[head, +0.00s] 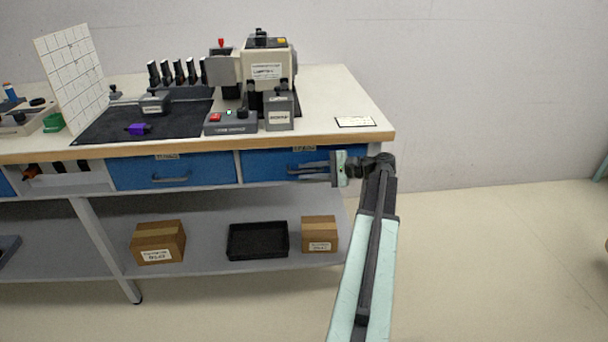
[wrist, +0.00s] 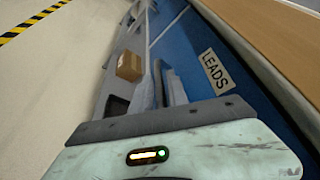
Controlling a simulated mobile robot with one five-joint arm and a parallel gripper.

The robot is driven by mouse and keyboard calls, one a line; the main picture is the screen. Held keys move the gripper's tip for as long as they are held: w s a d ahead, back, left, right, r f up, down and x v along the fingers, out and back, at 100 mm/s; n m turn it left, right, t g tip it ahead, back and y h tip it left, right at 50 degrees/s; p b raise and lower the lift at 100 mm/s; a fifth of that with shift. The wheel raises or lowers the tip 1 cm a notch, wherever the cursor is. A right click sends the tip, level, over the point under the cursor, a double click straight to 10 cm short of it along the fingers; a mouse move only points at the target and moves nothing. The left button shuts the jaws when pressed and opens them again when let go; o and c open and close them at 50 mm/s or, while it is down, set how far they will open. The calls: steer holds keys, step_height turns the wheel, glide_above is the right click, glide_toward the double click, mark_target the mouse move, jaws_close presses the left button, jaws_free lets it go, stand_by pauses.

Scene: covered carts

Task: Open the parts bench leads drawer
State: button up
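The leads drawer (head: 262,165) is the blue drawer at the right end of the bench. Its front looks flush with the bench, so it is closed. In the wrist view its blue front (wrist: 225,105) carries a LEADS label (wrist: 215,72). My gripper (head: 300,173) reaches in from the right, its fingers pointing left along the drawer front at handle height. In the wrist view the grey fingers (wrist: 169,88) lie close beside the blue front. The drawer handle is not clearly told apart from the fingers. I cannot tell whether they are open or shut on it.
A second blue drawer (head: 190,172) with a grey handle is to the left. The benchtop (head: 340,95) holds a machine, a black mat (head: 170,122) and a white card. Boxes (head: 158,242) and a black tray (head: 258,240) sit on the lower shelf. Floor to the right is clear.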

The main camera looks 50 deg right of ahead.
steer(key=shift+w+a+f, duration=0.1)
steer(key=shift+w+a, duration=0.1)
steer(key=shift+w, duration=0.1)
steer(key=shift+c, duration=0.3)
jaws_close()
stand_by(1.0)
